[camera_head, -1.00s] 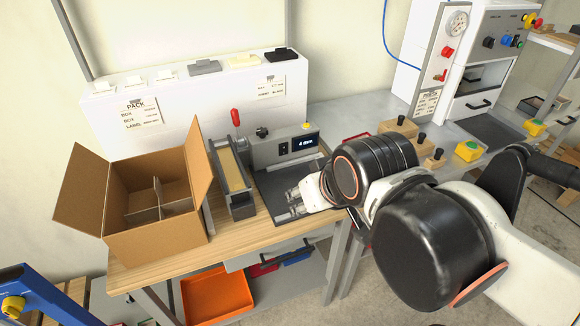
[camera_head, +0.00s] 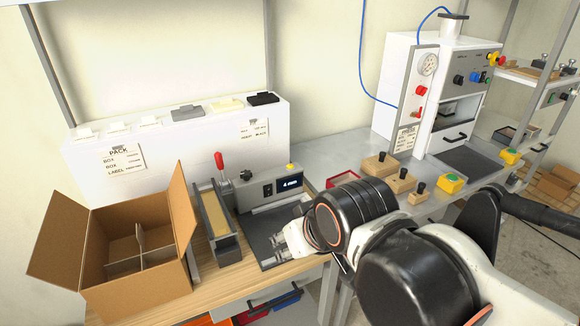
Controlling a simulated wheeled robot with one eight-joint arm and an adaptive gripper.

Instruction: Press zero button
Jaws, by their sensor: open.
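A grey gauge unit (camera_head: 262,192) with a small lit display (camera_head: 290,184) stands at the back of a dark plate (camera_head: 262,237) on the wooden bench. A small yellow button (camera_head: 291,167) sits on top of the unit at its right end. I cannot read any zero mark on it. A dark knob (camera_head: 246,175) is on the unit's left part. My gripper (camera_head: 268,254) is low over the front of the dark plate, in front of the unit and apart from the button. It is open, with nothing seen between its fingers.
An open cardboard box (camera_head: 130,280) with dividers stands at the left. A narrow grey fixture with a red lever (camera_head: 220,162) is between it and the gauge.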

